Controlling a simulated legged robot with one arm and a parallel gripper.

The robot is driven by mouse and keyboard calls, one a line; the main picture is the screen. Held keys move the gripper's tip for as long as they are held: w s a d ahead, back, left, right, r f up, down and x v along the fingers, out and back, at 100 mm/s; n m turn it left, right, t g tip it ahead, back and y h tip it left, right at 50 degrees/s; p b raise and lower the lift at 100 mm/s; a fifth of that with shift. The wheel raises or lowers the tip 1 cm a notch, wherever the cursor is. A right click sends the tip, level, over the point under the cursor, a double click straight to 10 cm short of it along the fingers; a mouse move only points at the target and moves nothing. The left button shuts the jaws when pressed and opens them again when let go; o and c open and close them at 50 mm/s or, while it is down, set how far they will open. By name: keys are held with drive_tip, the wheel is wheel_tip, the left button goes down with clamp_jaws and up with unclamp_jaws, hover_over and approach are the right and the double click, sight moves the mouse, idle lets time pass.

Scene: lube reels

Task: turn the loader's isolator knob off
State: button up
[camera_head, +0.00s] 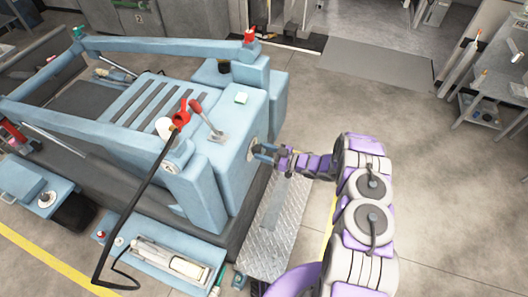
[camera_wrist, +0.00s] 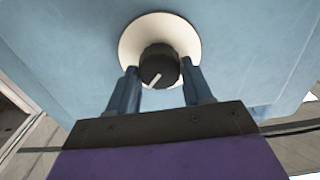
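The isolator knob (camera_wrist: 159,66) is black with a white pointer line and sits on a round cream plate (camera_wrist: 160,36) on the loader's blue panel. In the wrist view the pointer slants toward the lower left. My gripper (camera_wrist: 157,82) has one blue finger on each side of the knob; I cannot tell whether they touch it. In the head view my gripper (camera_head: 262,151) reaches the right face of the blue loader (camera_head: 228,140), where the cream plate shows only in part and the knob is hidden by the fingers.
A red-handled lever (camera_head: 203,117) stands on top of the loader, with a black hose near it. A metal tread plate (camera_head: 275,215) lies below my arm. Open concrete floor (camera_head: 440,170) is to the right, with a grey shelf (camera_head: 490,110) at the far right.

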drive_tip(key=c, duration=0.5)
drive_tip(key=shift+n, duration=0.3)
drive_tip(key=n, duration=0.6)
drive_tip(key=shift+n, duration=0.3)
drive_tip(key=n, duration=0.1)
drive_tip(key=n+b, duration=0.1)
drive_tip(key=n, duration=0.1)
drive_tip(key=n+b, duration=0.1)
drive_tip(key=n, duration=0.1)
drive_tip(key=shift+s+f, duration=0.2)
drive_tip(key=shift+f, duration=0.05)
drive_tip(key=n+b, duration=0.3)
drive_tip(key=n, duration=0.2)
drive_tip(key=shift+a+f, duration=0.1)
drive_tip(key=shift+f, duration=0.05)
drive_tip(key=shift+s+n, duration=0.1)
drive_tip(key=shift+n, duration=0.4)
